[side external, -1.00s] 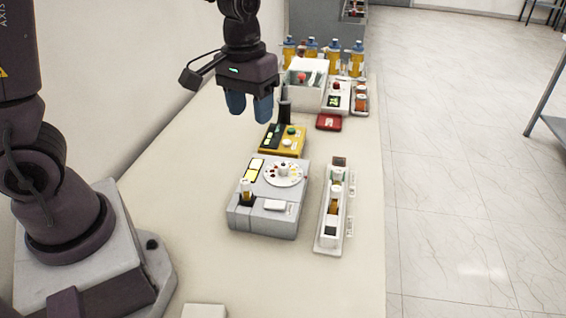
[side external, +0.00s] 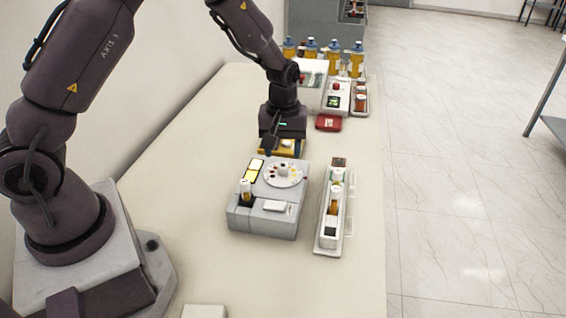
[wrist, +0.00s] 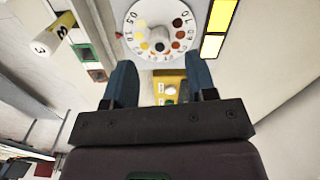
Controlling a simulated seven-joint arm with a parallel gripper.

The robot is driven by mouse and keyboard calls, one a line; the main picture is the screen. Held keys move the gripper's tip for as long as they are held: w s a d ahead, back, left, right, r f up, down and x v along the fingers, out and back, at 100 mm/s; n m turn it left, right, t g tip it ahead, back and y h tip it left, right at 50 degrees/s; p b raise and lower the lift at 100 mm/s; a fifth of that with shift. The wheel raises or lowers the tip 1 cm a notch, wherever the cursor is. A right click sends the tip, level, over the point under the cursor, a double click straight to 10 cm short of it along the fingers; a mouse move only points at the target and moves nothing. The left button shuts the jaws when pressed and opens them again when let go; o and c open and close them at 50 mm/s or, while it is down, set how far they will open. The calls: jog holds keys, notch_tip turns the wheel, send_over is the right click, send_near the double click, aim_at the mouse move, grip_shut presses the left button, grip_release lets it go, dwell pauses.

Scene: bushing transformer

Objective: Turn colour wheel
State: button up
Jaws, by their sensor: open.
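The colour wheel (side external: 284,172) is a round white dial with a ring of coloured dots, on top of the grey device (side external: 262,217). In the wrist view the wheel (wrist: 160,25) lies at the top, with numbers round its rim and coloured spots from pale yellow to dark red. My gripper (side external: 284,150) is just behind the device in the side view, low and pointing down. Its two blue fingers (wrist: 160,68) are open and empty, spread on either side of the wheel's centre line but short of the wheel. They appear apart from it.
A yellow device (side external: 266,148) is partly hidden by my gripper. A capped vial (side external: 245,190) stands in the grey device's front left. A narrow rack (side external: 330,238) holding several items stands at right. A red box (side external: 328,123) and several bottles (side external: 333,55) are farther back.

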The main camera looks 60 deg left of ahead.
aim_at(283, 165)
jog(key=shift+f, duration=2.25)
jog(key=shift+c, duration=0.2)
jog(key=c, duration=0.9)
